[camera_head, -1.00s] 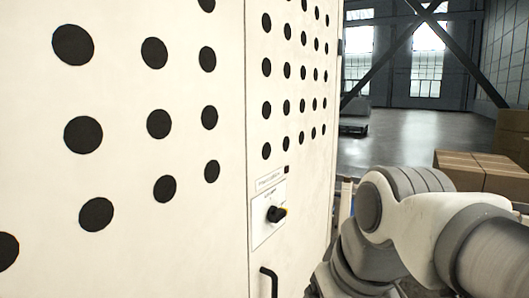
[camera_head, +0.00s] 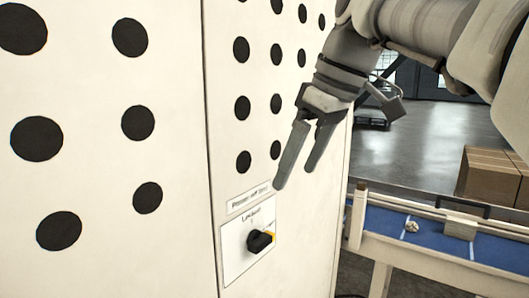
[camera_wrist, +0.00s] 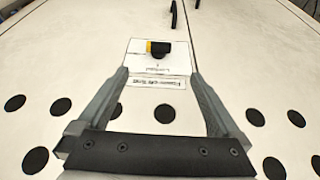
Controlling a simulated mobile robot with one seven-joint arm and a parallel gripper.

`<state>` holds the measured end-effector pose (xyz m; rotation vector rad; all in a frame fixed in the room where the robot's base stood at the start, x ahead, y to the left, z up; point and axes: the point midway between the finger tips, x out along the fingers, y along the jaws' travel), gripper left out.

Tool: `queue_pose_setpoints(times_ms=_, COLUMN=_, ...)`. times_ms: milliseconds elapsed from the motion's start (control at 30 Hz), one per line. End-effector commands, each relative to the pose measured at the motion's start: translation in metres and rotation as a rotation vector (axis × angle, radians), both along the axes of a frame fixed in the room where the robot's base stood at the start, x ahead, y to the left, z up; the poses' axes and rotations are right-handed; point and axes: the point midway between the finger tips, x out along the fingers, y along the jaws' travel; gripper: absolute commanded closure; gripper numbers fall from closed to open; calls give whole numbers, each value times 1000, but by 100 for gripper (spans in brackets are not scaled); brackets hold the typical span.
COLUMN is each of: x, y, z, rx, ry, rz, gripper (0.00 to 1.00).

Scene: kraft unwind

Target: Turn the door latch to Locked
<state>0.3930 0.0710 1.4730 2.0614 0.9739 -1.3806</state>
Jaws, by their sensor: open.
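The door latch (camera_head: 259,241) is a black rotary knob with a yellow end, on a white label plate (camera_head: 236,262) on the cream cabinet door. In the head view its yellow end points right, while the word "Locked" is printed above it. The latch also shows in the wrist view (camera_wrist: 160,48), ahead of and between the fingers. My gripper (camera_head: 296,178) is open and empty. It hangs in front of the door, above and a little right of the latch in the head view, apart from the knob.
The cream cabinet door (camera_head: 170,240) has several rows of black round holes. A white label strip (camera_head: 248,197) sits above the latch plate. At right stands a table with a blue top (camera_head: 385,222), with cardboard boxes (camera_head: 490,178) behind it.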

Motion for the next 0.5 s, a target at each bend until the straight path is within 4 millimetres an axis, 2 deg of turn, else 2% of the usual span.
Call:
queue_pose_setpoints(times_ms=133, x=3, y=3, z=3, rx=0, ry=-2, rz=29, gripper=0)
queue_pose_setpoints(times_ms=233, x=5, y=5, z=-4, rx=0, ry=1, rz=32, gripper=0)
queue_pose_setpoints(times_ms=500, x=15, y=19, z=-48, rx=-1, ry=2, rz=30, gripper=0)
